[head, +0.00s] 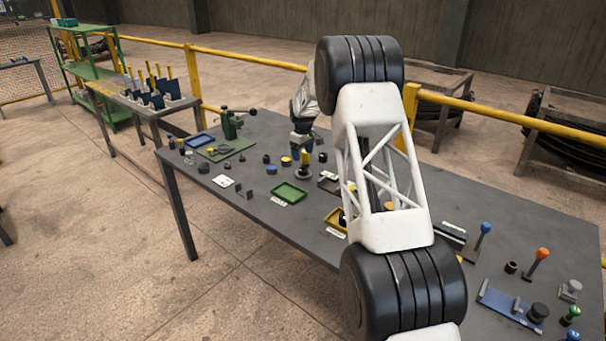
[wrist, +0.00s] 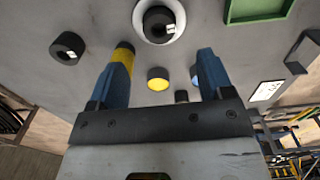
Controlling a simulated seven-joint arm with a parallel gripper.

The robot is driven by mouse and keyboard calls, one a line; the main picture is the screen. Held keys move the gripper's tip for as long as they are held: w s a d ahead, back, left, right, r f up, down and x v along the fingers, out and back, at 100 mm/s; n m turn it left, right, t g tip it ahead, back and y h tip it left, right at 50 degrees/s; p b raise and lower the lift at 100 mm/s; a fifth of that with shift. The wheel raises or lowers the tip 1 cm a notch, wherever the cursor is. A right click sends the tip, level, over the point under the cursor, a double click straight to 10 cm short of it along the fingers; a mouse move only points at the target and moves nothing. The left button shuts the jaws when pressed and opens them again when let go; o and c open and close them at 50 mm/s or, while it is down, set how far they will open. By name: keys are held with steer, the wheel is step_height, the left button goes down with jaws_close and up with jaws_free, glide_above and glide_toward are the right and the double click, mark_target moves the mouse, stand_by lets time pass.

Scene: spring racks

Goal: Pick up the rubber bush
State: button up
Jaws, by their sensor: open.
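My gripper (wrist: 166,58) is open, with its two blue fingers apart and nothing gripped. In the wrist view a short black cylinder with a yellow top (wrist: 158,80) shows between the fingers. A black ring-shaped piece with a hole (wrist: 68,47) lies left of the left finger and looks like a rubber bush. Another black holed piece (wrist: 158,22) sits in a round white dish (wrist: 141,32) beyond the fingertips. I cannot tell for sure which piece is the rubber bush. In the head view my gripper (head: 300,147) is over the far part of the table, its fingertips hard to make out.
A green tray (head: 289,193) lies on the grey table (head: 310,236). A green press (head: 230,124) stands at the far left. Levers with coloured knobs (head: 543,253) stand at the right. Several small parts are scattered around.

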mark_target(303, 168)
steer(key=shift+f, duration=0.1)
steer(key=shift+f, duration=1.2)
steer(key=shift+f, duration=0.1)
steer(key=shift+f, duration=2.5)
steer(key=shift+c, duration=0.3)
steer(key=c, duration=1)
steer(key=shift+r, duration=0.15)
steer(key=shift+c, duration=0.3)
